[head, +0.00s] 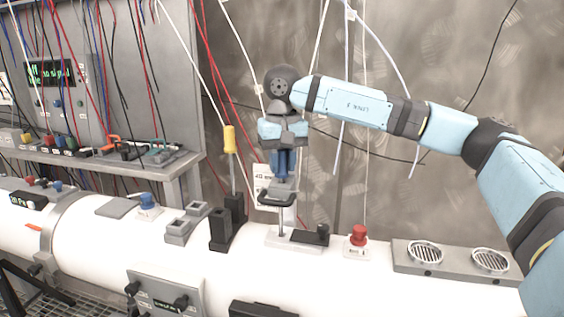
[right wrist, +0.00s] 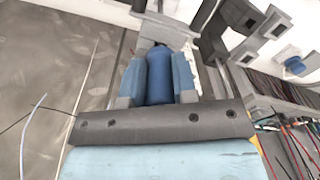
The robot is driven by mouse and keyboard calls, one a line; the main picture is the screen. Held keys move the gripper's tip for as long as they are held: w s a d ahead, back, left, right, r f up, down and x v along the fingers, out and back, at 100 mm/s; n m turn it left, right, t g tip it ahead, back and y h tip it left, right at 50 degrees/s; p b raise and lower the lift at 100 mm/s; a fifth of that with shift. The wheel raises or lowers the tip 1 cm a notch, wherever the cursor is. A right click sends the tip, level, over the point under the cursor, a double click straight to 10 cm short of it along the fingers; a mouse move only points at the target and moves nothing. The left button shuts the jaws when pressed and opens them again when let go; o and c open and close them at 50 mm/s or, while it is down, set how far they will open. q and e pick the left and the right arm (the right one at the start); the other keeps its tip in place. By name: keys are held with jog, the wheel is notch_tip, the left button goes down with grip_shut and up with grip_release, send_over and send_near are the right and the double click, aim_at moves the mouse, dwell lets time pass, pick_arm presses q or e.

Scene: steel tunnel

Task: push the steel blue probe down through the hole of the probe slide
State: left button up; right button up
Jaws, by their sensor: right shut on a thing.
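The steel blue probe (head: 284,166) stands upright above the white tube. My right gripper (head: 284,152) points down and is shut on its blue handle. The handle also shows between the two light blue fingers in the right wrist view (right wrist: 159,82). The hole is hidden at the rod's foot, so I cannot tell how deep the tip is. My left gripper is out of view.
A black slotted block (head: 222,230) and grey square sockets (head: 180,226) stand left of the slide. A red knob (head: 358,235) and a grey plate with two round grilles (head: 458,262) are to its right. A yellow-handled tool (head: 229,140) stands behind.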

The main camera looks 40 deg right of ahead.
jog(key=shift+s+a+f, duration=0.1)
jog(key=shift+s+f, duration=0.05)
jog(key=shift+f, duration=0.55)
jog(key=o, duration=1)
jog(key=shift+f, duration=0.1)
notch_tip(320, 180, up, 15)
jog(key=shift+r, duration=0.2)
